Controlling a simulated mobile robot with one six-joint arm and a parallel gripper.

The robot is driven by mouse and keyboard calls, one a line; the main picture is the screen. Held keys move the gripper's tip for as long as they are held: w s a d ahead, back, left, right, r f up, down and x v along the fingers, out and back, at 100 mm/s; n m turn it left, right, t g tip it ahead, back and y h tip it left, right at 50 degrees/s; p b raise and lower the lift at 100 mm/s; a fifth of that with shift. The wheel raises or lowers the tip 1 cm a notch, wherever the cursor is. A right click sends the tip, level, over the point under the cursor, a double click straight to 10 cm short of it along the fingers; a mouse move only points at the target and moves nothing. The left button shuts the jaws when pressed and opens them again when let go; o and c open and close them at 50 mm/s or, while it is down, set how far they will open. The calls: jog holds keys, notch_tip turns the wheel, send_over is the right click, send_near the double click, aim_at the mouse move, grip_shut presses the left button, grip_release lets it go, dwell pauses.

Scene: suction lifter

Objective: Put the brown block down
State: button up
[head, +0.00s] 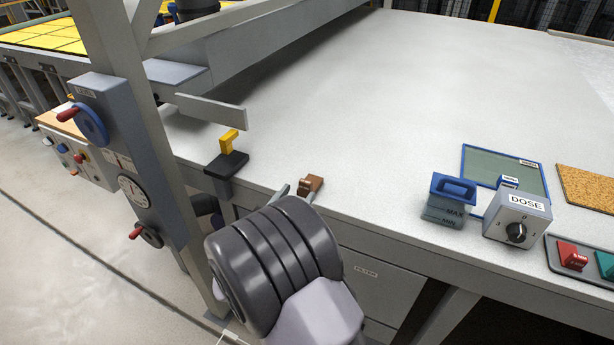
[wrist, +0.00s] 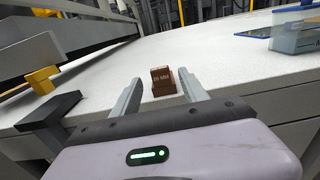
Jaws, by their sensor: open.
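The brown block (head: 311,184) stands on the pale worktop (head: 400,110) close to its front edge. In the wrist view the brown block (wrist: 163,81) has a stepped shape and pale lettering that seems to end in "MM". My gripper (head: 296,190) is open, and its two grey fingers reach over the table edge towards the block. In the wrist view my gripper (wrist: 158,88) has one finger on each side of the block, with a gap on the left. The right finger is close to the block; I cannot tell whether it touches.
A black bracket with a yellow lever (head: 229,143) sits at the table edge to the left. A blue-lidded container (head: 449,200), a DOSE box (head: 517,217) and a cork mat (head: 587,187) are on the right. The middle of the worktop is clear.

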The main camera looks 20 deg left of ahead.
jog(key=s+d+r+m+g+h, duration=0.35)
jog(key=d+m, duration=0.25)
jog(key=d, duration=0.5)
jog(key=s+d+r+m+g+h, duration=0.2)
jog(key=d+m+g, duration=0.4)
jog(key=d, duration=0.5)
jog(key=s+d+r+m+g+h, duration=0.25)
jog(key=d+m, duration=0.45)
jog(key=d, duration=0.4)
jog(key=s+d+r+m+g+y, duration=0.1)
jog(key=s+d+m+g+y, duration=0.15)
jog(key=s+m, duration=0.4)
jog(key=s+d+m+g+y, duration=0.1)
jog(key=s+d+m+y, duration=0.3)
jog(key=s, duration=0.3)
jog(key=s+a+r+m+t+y, duration=0.3)
jog(key=a+m, duration=0.3)
jog(key=m, duration=0.4)
jog(key=shift+s+r+y, duration=0.35)
jog(key=shift+s+y, duration=0.2)
jog(key=shift+y, duration=0.3)
